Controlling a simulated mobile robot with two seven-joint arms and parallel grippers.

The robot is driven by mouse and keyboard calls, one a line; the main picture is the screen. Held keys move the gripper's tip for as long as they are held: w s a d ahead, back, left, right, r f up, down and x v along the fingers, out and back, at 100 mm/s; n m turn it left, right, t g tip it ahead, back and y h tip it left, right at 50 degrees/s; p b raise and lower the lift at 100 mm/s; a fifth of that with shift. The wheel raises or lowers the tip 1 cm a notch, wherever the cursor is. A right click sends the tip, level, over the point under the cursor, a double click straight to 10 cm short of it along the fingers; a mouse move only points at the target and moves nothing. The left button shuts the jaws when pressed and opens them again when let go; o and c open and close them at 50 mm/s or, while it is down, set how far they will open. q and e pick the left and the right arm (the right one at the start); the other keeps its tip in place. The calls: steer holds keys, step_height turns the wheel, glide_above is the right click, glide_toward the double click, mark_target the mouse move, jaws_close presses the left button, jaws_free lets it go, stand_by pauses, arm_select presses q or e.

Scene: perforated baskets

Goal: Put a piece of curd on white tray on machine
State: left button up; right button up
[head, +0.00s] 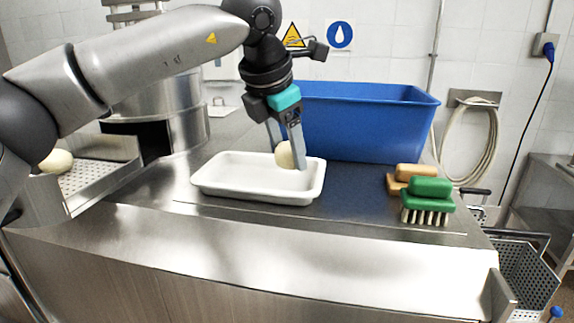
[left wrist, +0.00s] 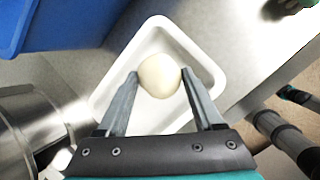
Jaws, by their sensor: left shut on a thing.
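A cream-coloured round piece of curd (head: 285,155) is between the fingers of my left gripper (head: 288,150), which is shut on it. The white tray (head: 225,187) lies on the steel machine top, and the curd is over its right back part. In the left wrist view the curd (left wrist: 160,76) sits between both fingertips of the left gripper (left wrist: 160,80), with the white tray (left wrist: 208,47) behind it. I cannot tell whether the curd touches the tray floor. Another curd piece (head: 56,161) lies at the far left on a perforated chute. My right gripper is not in view.
A blue bin (head: 360,125) stands behind the tray. A green brush (head: 428,198) and a tan-backed brush (head: 405,176) lie to the right. A perforated basket (head: 525,272) hangs at the lower right. The front of the steel top (head: 270,235) is clear.

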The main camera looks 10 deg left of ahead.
mark_target(287, 166)
arm_select(q)
step_height(287, 166, down, 4)
steer(key=shift+r, duration=0.25)
steer(key=shift+f, duration=0.15)
steer(key=o, duration=1.1)
